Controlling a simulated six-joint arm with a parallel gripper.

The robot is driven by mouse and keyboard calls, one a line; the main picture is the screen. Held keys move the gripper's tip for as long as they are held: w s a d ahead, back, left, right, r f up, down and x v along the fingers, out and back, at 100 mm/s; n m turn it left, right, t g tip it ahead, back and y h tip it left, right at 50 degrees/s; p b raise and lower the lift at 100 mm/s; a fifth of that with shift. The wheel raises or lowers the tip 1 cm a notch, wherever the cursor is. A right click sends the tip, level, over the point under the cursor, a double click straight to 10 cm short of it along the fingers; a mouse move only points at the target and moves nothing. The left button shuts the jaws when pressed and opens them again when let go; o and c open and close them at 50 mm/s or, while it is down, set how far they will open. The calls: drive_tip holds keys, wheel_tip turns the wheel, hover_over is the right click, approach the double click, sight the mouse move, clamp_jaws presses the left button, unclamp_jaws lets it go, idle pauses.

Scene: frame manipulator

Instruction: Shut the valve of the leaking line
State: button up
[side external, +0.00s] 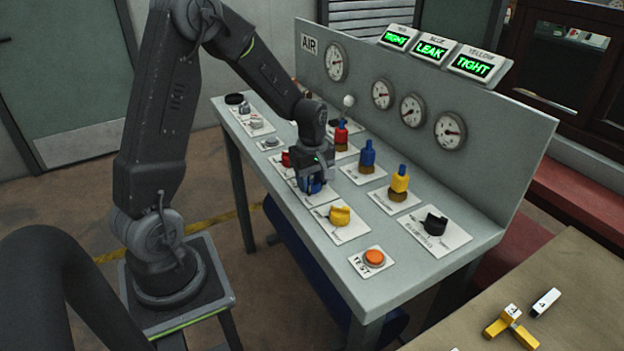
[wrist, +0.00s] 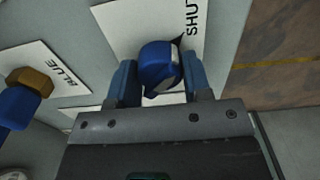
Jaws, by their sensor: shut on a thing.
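The lit signs on the panel top show LEAK on the middle sign (side external: 431,49), labelled blue, and TIGHT on the yellow sign (side external: 472,66). The left sign (side external: 398,37) seems to read TIGHT too. The blue valve knob (side external: 312,187) sits on a white plate on the bench, partly hidden by my gripper (side external: 312,178). In the wrist view the blue knob (wrist: 158,66) is between the two fingers of my gripper (wrist: 160,82), which is shut on it. A dark pointer tip shows beside the word SHUT on the plate. The knob's full orientation is partly hidden.
The red knob (side external: 287,159) and yellow knob (side external: 340,215) flank the blue one closely. A black knob (side external: 435,224) and orange TEST button (side external: 374,257) are to the right. Gauges line the back panel (side external: 500,130).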

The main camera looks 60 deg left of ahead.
sight(312, 176)
idle(0.4)
drive_tip(key=o, duration=0.9)
drive_tip(key=shift+o, duration=0.2)
wheel_tip(312, 176, up, 14)
drive_tip(key=shift+f, duration=0.1)
drive_tip(key=s+d+r+m+t, duration=0.2)
drive_tip(key=s+d+m, duration=0.6)
drive_tip(key=m, duration=0.1)
drive_tip(key=s+d+r+m+t, duration=0.3)
drive_tip(key=s+d+m, duration=0.4)
drive_tip(key=d+m, duration=0.1)
drive_tip(key=shift+s+d+m+t, duration=0.2)
drive_tip(key=shift+s+m+t, duration=0.15)
drive_tip(key=shift+m, duration=0.15)
